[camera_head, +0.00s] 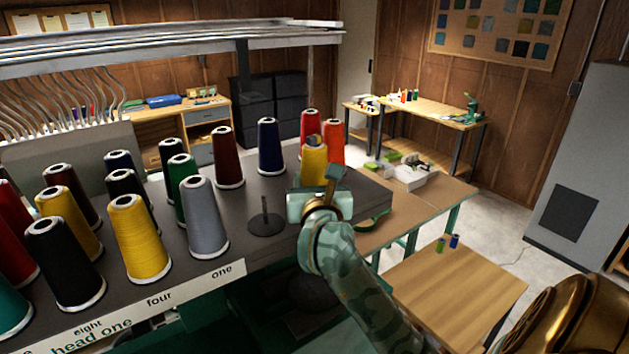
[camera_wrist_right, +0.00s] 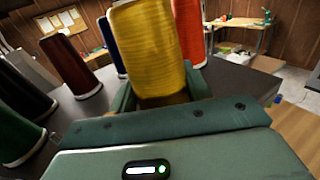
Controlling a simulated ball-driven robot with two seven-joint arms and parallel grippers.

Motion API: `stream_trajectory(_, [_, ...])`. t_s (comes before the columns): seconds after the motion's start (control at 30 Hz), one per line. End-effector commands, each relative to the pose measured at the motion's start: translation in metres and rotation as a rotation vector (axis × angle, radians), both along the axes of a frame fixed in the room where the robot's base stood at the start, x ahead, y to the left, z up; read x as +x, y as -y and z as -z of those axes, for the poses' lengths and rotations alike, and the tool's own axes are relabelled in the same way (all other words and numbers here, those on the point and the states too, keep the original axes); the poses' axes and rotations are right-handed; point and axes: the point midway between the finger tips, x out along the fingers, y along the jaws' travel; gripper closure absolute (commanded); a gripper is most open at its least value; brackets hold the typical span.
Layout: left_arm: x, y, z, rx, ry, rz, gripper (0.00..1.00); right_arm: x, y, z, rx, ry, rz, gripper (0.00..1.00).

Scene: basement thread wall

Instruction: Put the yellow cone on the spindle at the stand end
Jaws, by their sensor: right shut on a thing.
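A yellow cone (camera_head: 314,166) is at the right end of the dark thread stand (camera_head: 288,194). My right gripper (camera_head: 318,186) is shut on this cone; the wrist view shows the cone (camera_wrist_right: 148,50) upright to slightly tilted between the fingers. The cone's lower part is hidden by the gripper, so I cannot tell whether it clears the stand top. An empty spindle with a round dark base (camera_head: 266,222) stands on the stand's front edge, left of my right gripper, near the label "one". My left gripper is not in view.
A grey cone (camera_head: 204,218) stands just left of the empty spindle. Dark blue (camera_head: 269,148) and red cones (camera_head: 333,142) stand behind. Several other cones fill the stand's left side. A wooden table (camera_head: 455,290) with two small spools lies beyond on the right.

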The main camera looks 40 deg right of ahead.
Motion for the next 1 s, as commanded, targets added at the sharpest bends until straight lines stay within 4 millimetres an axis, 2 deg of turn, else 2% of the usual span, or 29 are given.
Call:
stream_trajectory(0.07, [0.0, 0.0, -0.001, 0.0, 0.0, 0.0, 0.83, 0.0, 0.0, -0.001, -0.001, 0.002, 0.0, 0.78])
stream_trajectory(0.1, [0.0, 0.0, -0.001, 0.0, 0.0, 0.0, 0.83, 0.0, 0.0, -0.001, -0.001, 0.002, 0.0, 0.44])
stream_trajectory(0.17, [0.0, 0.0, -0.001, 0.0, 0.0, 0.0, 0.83, 0.0, 0.0, -0.001, -0.001, 0.002, 0.0, 0.27])
stream_trajectory(0.43, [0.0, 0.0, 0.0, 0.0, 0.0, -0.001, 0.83, 0.0, 0.0, -0.001, 0.0, 0.0, 0.0, 0.26])
stream_trajectory(0.57, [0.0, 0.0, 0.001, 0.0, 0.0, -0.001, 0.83, -0.007, -0.005, 0.001, 0.001, 0.0, -0.002, 0.26])
stream_trajectory(0.67, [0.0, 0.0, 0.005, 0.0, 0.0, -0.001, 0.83, -0.021, -0.015, 0.001, 0.002, 0.001, -0.003, 0.26])
stream_trajectory(0.87, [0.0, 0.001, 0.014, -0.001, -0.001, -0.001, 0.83, -0.066, -0.048, 0.003, 0.004, 0.001, -0.003, 0.26])
stream_trajectory(1.0, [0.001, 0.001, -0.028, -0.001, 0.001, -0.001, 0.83, -0.084, -0.059, -0.009, -0.001, -0.009, 0.002, 0.26])
